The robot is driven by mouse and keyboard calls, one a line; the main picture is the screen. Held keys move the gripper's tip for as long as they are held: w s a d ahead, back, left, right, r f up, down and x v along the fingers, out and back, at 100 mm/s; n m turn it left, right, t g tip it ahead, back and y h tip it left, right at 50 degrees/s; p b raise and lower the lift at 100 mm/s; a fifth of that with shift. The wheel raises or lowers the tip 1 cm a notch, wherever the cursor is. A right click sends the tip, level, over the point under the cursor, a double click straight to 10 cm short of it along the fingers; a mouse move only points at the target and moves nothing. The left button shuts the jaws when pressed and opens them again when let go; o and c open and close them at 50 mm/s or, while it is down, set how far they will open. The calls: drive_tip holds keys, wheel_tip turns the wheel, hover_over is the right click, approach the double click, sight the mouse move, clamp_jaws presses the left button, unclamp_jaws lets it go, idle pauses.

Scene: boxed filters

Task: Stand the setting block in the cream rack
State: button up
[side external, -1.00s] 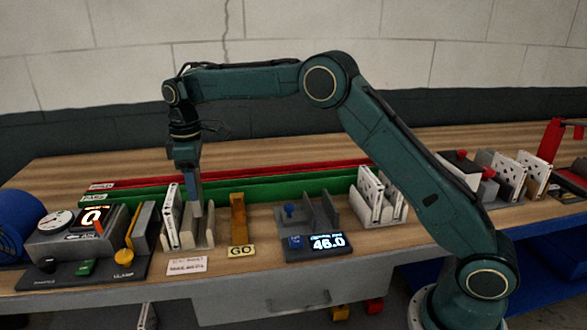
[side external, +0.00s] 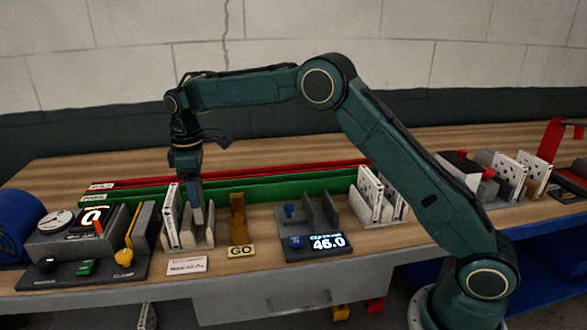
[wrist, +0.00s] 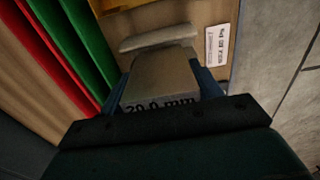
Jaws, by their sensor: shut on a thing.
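My gripper (side external: 194,190) is shut on the grey setting block, marked "20.0 mm" in the wrist view (wrist: 163,82). My blue fingers (wrist: 163,88) clasp it from both sides. In the side view the block (side external: 198,214) hangs upright below the fingers, its lower end down among the dividers of the cream rack (side external: 205,241). I cannot tell whether it touches the rack floor. A rounded cream divider (wrist: 158,38) lies just beyond the block in the wrist view. A white perforated filter (side external: 171,215) stands at the rack's left side.
Left is a dark control panel (side external: 85,268) with a yellow clamp lever (side external: 127,245). Green (side external: 270,188) and red strips run behind. A label (side external: 187,265) lies in front.

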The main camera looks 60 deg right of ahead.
drive_tip(key=shift+f, duration=2.3)
idle(1.2)
drive_tip(key=o, duration=1.5)
wheel_tip(320, 180, up, 13)
drive_tip(key=shift+r, duration=0.4)
drive_tip(key=shift+s+r, duration=0.1)
drive_tip(key=shift+r, duration=0.05)
